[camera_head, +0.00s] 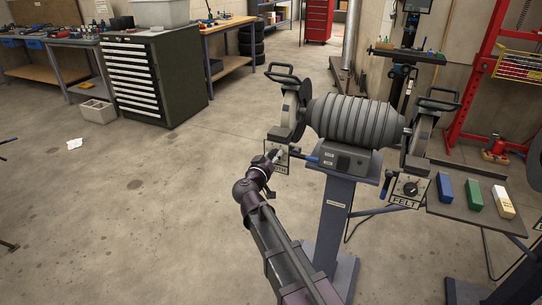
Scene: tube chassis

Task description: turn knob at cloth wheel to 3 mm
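A bench grinder-like buffing machine (355,120) stands on a grey pedestal with a wheel at each end. The left wheel (289,108) has a label plate (281,170) below it, mostly hidden by my arm; only the end of its lettering shows. My gripper (277,155) is right at this plate, at the front of the left wheel. The knob there is hidden behind my gripper, so its setting and any contact cannot be read. My gripper's fingers are too small to tell open from shut. The right wheel's plate reads FELT and carries a dark knob (410,188).
A blue-handled lever (312,159) sits just right of my gripper. A side shelf (470,212) holds blue, green and cream blocks. A red press frame (470,90) stands behind at right. A drawer cabinet (140,85) stands at back left; the floor at left is mostly clear.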

